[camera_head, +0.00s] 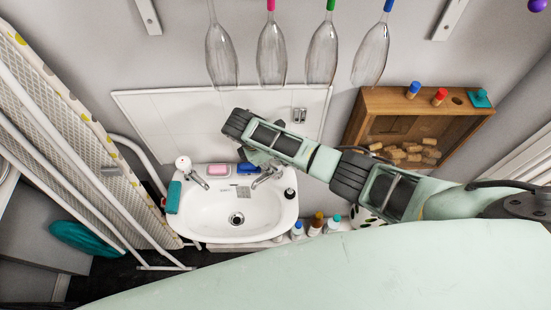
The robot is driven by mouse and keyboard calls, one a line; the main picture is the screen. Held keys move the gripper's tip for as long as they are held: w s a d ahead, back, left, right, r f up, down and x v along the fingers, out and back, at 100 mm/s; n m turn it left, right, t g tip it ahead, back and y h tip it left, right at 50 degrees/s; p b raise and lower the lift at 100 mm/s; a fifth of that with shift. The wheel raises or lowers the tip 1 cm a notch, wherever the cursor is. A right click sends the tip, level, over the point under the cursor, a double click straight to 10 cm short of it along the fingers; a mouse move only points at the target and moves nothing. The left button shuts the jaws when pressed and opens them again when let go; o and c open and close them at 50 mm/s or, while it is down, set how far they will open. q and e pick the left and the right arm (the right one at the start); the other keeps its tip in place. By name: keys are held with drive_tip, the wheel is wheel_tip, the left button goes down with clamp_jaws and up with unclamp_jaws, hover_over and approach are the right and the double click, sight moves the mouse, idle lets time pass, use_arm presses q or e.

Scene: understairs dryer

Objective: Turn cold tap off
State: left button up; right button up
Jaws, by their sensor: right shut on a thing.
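The white sink (215,213) is against the wall with a tap at each back corner. The left tap (190,172) has a white top with a red mark. The right tap, the cold tap (267,176), shows its metal spout pointing into the basin. My right gripper (258,160) reaches in from the right and is shut on the cold tap's top, which it mostly hides. I cannot make out the handle's angle or any running water. My left gripper is not in view.
A pink soap (209,170), a blue item (248,168) and a teal item (173,197) lie on the sink rim. Glasses (272,55) hang above. A wooden box with corks (470,110) is at right. An ironing board (90,150) stands at left.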

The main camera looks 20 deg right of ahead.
drive_tip(key=shift+w+a+r, duration=0.25)
drive_tip(key=shift+w, duration=0.05)
drive_tip(key=o, duration=1.1)
drive_tip(key=shift+f, duration=0.1)
drive_tip(key=shift+s+d, duration=0.1)
drive_tip(key=shift+s, duration=0.05)
drive_tip(key=v, duration=0.8)
